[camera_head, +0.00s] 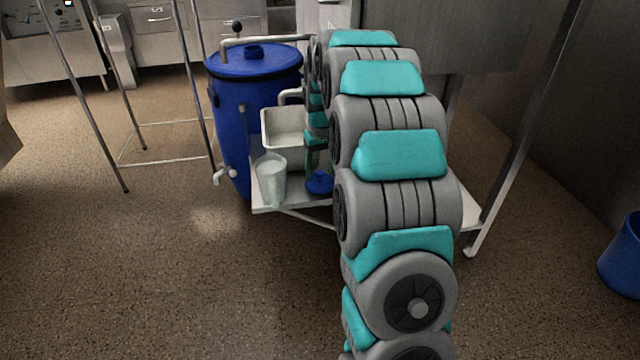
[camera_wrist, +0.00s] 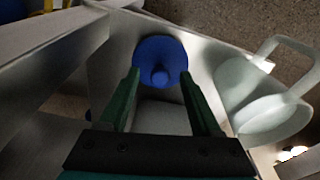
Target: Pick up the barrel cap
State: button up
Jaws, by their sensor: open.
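The barrel cap is a small round blue disc with a raised knob (camera_head: 319,182). It lies on a pale low shelf, right of a translucent jug. In the wrist view the cap (camera_wrist: 160,52) is upright in the picture's upper middle, just beyond my green fingertips. My gripper (camera_wrist: 160,78) is open and empty, with a finger toward either side of the cap. In the head view my gripper (camera_head: 316,152) shows just above the cap, partly hidden by my arm. I cannot tell the exact gap between fingertips and cap.
The translucent jug (camera_head: 272,182) stands close left of the cap; in the wrist view the jug (camera_wrist: 262,98) is at right. A white basin (camera_head: 284,138) sits behind. A large blue barrel (camera_head: 232,120) stands back left. The pale shelf (camera_head: 262,205) has a free front edge.

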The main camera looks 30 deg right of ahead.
grip_shut()
dwell(0.5)
dwell(0.9)
